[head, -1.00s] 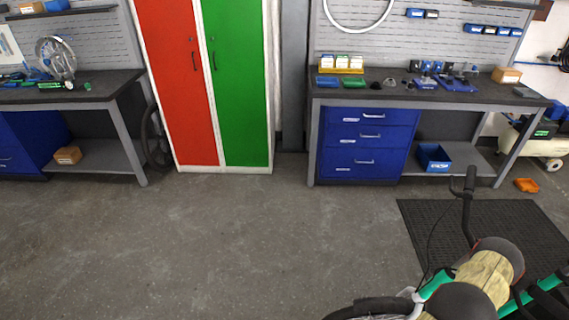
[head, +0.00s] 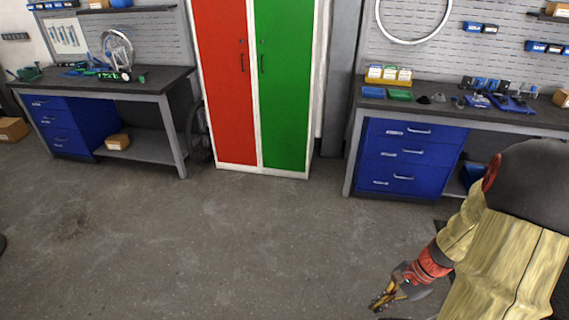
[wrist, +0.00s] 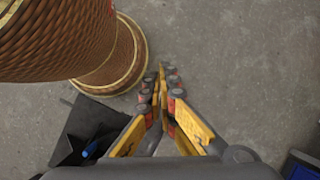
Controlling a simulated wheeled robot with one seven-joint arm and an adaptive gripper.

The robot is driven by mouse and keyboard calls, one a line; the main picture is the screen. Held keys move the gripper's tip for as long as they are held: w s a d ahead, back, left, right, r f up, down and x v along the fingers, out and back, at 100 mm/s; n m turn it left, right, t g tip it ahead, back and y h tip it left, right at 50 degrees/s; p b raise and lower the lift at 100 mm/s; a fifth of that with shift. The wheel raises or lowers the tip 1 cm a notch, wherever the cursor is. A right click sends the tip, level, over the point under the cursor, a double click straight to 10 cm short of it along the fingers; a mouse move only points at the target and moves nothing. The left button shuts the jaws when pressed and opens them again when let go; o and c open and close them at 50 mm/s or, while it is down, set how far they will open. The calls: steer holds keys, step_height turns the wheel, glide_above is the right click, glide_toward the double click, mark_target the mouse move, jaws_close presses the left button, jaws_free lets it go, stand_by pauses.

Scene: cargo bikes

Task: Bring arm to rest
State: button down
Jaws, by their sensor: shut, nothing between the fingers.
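My gripper (head: 378,303) is at the lower right of the head view, at the end of my arm, over the bare grey floor. In the wrist view my gripper (wrist: 162,75) has its yellow fingers together at the tips with nothing between them. My arm fills the lower right of the head view and is bent, with the gripper hanging low. It hides part of the right workbench and the mat area.
A red and green locker (head: 253,85) stands at the back. A left workbench (head: 110,82) and a right workbench (head: 415,108) flank it. The floor (head: 230,235) between is clear.

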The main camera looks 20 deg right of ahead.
steer(key=a+r+n+t+h, duration=0.2)
steer(key=a+r+n, duration=0.7)
steer(key=r, duration=0.5)
steer(key=a+r+n+t+h, duration=0.2)
steer(key=a+r+n+h, duration=0.1)
steer(key=a+r+n, duration=0.5)
steer(key=a+r, duration=0.3)
steer(key=r, duration=0.4)
steer(key=shift+s+r+n+t, duration=0.15)
steer(key=shift+s+n+t, duration=0.15)
steer(key=shift+n+t, duration=0.1)
